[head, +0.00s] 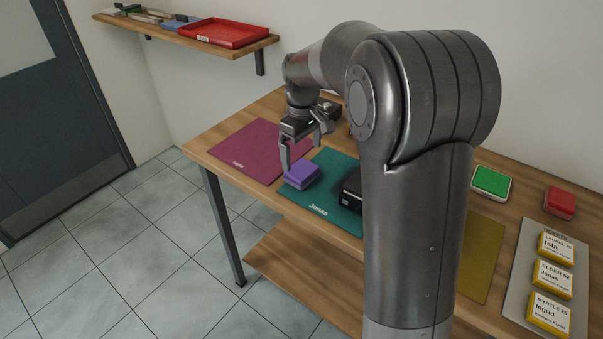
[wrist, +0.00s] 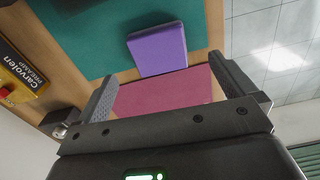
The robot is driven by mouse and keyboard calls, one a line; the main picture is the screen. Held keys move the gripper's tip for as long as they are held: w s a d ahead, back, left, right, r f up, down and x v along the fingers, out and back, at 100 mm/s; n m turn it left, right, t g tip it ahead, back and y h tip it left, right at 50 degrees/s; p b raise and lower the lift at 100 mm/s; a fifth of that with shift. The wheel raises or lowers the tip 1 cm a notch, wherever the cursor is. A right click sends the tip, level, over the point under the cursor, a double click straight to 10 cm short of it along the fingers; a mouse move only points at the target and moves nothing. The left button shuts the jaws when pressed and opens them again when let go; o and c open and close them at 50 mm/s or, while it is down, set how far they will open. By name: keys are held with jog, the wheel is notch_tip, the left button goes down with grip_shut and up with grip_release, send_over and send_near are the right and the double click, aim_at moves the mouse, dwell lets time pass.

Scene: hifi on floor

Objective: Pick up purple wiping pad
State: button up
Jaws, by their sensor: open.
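The purple wiping pad (head: 302,174) lies on the table near its front edge, at the left side of the teal mat (head: 326,210). It also shows in the wrist view (wrist: 158,50), beyond the fingertips and roughly between their lines. My gripper (head: 302,150) is open and empty, above and close to the pad in the head view. In the wrist view both fingers (wrist: 166,80) are spread apart, with the pad not between them. Part of the teal mat is hidden behind my arm.
A magenta mat (head: 250,150) lies left of the teal mat. A black object (head: 351,190) stands on the teal mat, partly hidden by my arm. Green (head: 491,180) and red (head: 560,202) pads and yellow labelled blocks (head: 553,279) are at the right. A shelf holds a red tray (head: 224,32).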

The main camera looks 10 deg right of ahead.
aim_at(302, 169)
jog(key=f, duration=0.7)
jog(key=shift+w+a+f, duration=0.1)
jog(key=shift+w+f, duration=0.05)
jog(key=shift+w, duration=0.05)
jog(key=shift+c, duration=0.3)
jog(key=c, duration=1)
